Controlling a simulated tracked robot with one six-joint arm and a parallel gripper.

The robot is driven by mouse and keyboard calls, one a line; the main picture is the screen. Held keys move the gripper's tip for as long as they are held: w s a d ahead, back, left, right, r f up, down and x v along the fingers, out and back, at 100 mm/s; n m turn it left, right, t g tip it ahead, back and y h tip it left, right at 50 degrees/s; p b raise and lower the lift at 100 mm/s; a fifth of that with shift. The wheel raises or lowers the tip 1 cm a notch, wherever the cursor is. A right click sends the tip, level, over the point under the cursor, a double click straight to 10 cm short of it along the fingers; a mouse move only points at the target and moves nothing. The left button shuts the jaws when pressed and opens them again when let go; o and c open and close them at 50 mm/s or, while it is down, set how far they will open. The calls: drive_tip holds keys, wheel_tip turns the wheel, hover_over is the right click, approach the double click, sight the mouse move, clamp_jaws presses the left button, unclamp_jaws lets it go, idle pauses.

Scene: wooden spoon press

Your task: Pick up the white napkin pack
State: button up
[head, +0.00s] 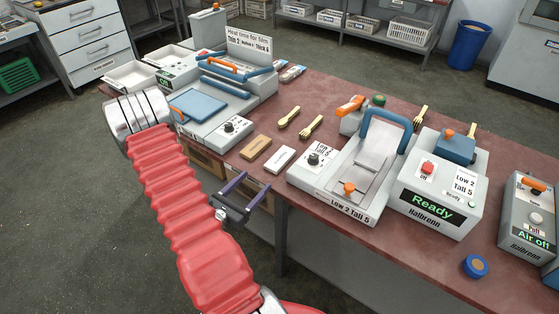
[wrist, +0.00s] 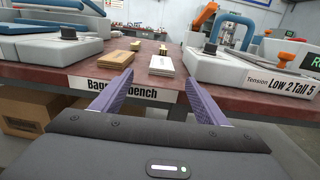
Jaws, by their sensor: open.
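The white napkin pack (head: 281,159) lies flat on the reddish bench top near its front edge, between two machines. In the wrist view the white pack (wrist: 167,64) shows beyond the fingertips, a little right of the middle of the gap. My gripper (head: 257,181) is open and empty, with two purple fingers spread apart. It is in front of the bench edge, short of the pack and not touching it. In the wrist view my gripper (wrist: 158,75) points toward the bench edge.
A tan pack (head: 255,147) lies just left of the white one. Wooden cutlery (head: 311,127) lies behind. A sealing machine (head: 360,160) stands close on the right, and a grey-blue machine (head: 215,105) on the left. The bench's front edge (wrist: 150,90) is near my fingers.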

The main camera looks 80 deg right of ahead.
sight(269, 169)
drive_tip(key=shift+x, duration=2.8)
drive_tip(key=shift+x, duration=2.6)
drive_tip(key=shift+s+f, duration=0.1)
drive_tip(key=shift+c, duration=0.2)
drive_tip(key=c, duration=1.1)
